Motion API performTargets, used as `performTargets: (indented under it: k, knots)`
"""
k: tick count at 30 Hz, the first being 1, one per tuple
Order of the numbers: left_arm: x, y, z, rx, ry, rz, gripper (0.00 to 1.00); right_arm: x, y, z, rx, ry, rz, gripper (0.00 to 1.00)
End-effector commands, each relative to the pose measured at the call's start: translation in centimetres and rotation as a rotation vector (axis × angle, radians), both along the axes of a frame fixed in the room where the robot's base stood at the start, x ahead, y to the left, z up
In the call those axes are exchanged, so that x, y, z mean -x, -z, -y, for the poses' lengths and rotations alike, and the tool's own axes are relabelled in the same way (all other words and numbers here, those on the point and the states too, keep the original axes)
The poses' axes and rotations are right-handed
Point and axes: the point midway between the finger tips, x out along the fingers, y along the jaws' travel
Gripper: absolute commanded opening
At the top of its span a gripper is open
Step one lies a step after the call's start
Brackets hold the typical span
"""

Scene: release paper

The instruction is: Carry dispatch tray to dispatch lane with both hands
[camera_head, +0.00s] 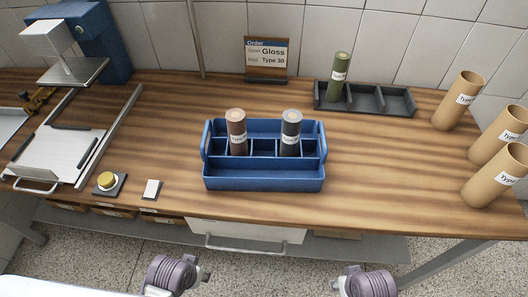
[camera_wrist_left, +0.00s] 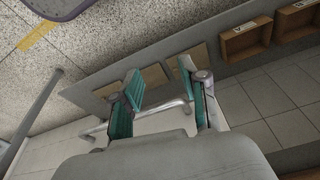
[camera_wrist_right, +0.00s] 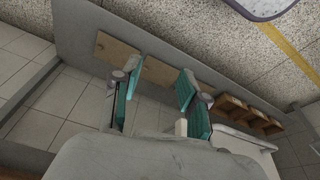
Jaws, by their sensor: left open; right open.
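The blue dispatch tray (camera_head: 263,178) stands on the wooden bench in the head view, with a raised handle at its left end and another at its right end. A brown-topped roll (camera_head: 237,134) and a dark grey roll (camera_head: 291,134) stand upright in its compartments. My left gripper is open and empty in the left wrist view (camera_wrist_left: 158,98). My right gripper is open and empty in the right wrist view (camera_wrist_right: 158,92). In the head view only parts of my arms show at the bottom edge, in front of the bench and apart from the tray. No marked dispatch lane is identifiable.
A dark rack (camera_head: 365,98) holding a green roll (camera_head: 340,75) is at the back. Several cardboard tubes (camera_head: 458,100) are at the right. Bench space right of the tray is clear.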

Motion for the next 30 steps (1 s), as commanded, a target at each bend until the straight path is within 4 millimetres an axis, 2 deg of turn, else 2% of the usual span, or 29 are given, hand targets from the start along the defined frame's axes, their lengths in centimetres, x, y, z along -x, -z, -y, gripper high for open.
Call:
performTargets:
  k: [1, 8, 10, 12, 23, 26, 30]
  knots:
    - [-0.3, -1.9, 0.1, 0.003, -0.001, 0.013, 0.43, -0.3, -2.0, 0.0, -0.003, 0.002, 0.013, 0.44]
    - [-1.5, -9.9, 0.9, 0.029, -0.001, 0.056, 0.43, -1.5, -9.9, -0.7, -0.033, 0.001, 0.061, 0.44]
    - [-2.5, -12.8, 1.8, 0.054, 0.006, 0.080, 0.43, -2.5, -12.9, -1.5, -0.061, -0.003, 0.090, 0.44]
    - [-3.7, -14.9, 2.9, 0.081, 0.017, 0.095, 0.43, -3.8, -14.9, -2.5, -0.095, -0.014, 0.112, 0.44]
    - [-10.2, -19.8, 7.7, 0.155, 0.072, 0.123, 0.43, -10.6, -20.0, -6.9, -0.225, -0.063, 0.167, 0.44]
    - [-12.7, -21.3, 8.7, 0.148, 0.084, 0.125, 0.43, -13.2, -21.6, -7.9, -0.249, -0.074, 0.171, 0.44]
    - [-16.8, -24.5, 9.2, 0.096, 0.077, 0.122, 0.43, -17.3, -25.0, -8.8, -0.269, -0.071, 0.165, 0.44]
